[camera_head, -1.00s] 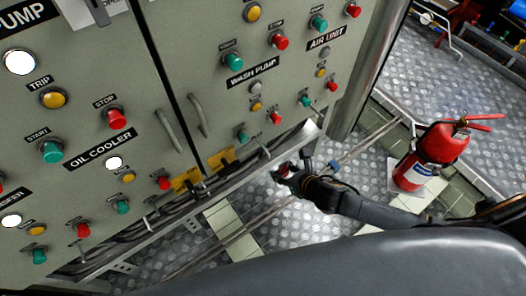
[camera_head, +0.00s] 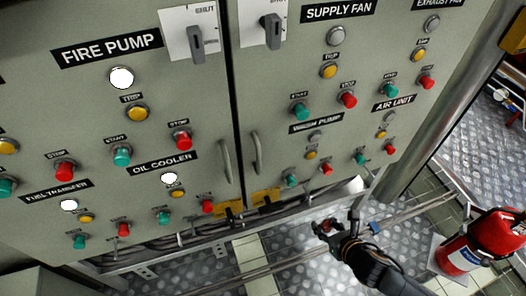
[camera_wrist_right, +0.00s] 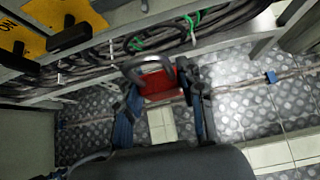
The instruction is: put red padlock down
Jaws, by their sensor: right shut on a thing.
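My right gripper (camera_head: 328,232) is low in front of the control cabinet's lower edge, at the right of centre in the head view. It is shut on the red padlock (camera_wrist_right: 158,84), whose red body sits between the two fingers (camera_wrist_right: 160,98) in the right wrist view. The padlock's grey shackle (camera_wrist_right: 142,71) points away from the gripper, toward the cable bundle. My left gripper is in neither view.
The cabinet (camera_head: 200,110) with buttons and two switches fills the left and middle. Cables (camera_wrist_right: 220,25) run along a rail under it, near yellow tags (camera_head: 266,197). A red fire extinguisher (camera_head: 480,245) stands at the right. Metal floor (camera_head: 300,262) shows below the gripper.

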